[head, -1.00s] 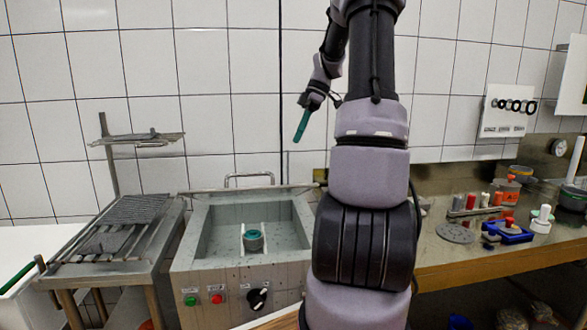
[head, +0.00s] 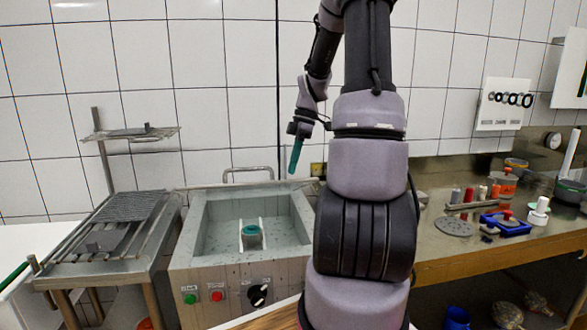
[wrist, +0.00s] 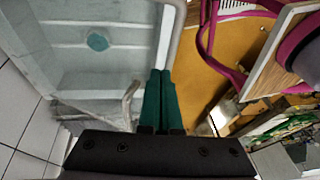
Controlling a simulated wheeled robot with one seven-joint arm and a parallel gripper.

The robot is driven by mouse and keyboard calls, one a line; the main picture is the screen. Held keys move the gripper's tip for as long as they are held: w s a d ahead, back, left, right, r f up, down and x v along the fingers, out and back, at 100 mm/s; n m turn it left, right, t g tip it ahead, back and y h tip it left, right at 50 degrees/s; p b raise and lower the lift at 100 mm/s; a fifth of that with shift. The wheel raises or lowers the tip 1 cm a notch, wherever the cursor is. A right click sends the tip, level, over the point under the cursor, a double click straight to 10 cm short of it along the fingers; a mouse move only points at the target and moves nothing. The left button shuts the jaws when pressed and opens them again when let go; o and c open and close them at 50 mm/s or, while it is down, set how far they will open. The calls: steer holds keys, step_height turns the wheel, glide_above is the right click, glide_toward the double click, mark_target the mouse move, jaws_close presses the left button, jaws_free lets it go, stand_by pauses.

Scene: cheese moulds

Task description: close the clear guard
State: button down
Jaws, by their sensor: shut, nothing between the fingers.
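A grey machine with an open-topped basin (head: 205,225) stands left of my arm in the head view. A bent metal handle (head: 248,170) rises behind the basin's back edge; it also shows in the wrist view (wrist: 130,100). The clear guard's pane is too transparent to make out, so I cannot tell its exact angle. My gripper (head: 292,172), with teal fingers, is shut and empty, pointing down near the basin's back right corner. In the wrist view my gripper (wrist: 160,72) is just right of the handle, with a small gap visible.
A teal round piece (head: 251,235) sits inside the basin. A metal rack stand (head: 110,240) is at the left. The steel counter (head: 440,253) at the right holds several small parts and a blue tool (head: 505,223). A tiled wall stands behind.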

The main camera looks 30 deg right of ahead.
steer(key=shift+s+a+f, duration=0.1)
steer(key=shift+s+f, duration=0.15)
steer(key=shift+f, duration=0.2)
steer(key=s+f, duration=0.2)
steer(key=f, duration=0.3)
steer(key=s+a+f, duration=0.1)
steer(key=s+f, duration=0.1)
steer(key=f, duration=0.3)
steer(key=s+a+f, duration=0.1)
steer(key=s+f, duration=0.1)
steer(key=f, duration=0.3)
steer(key=shift+f, duration=0.25)
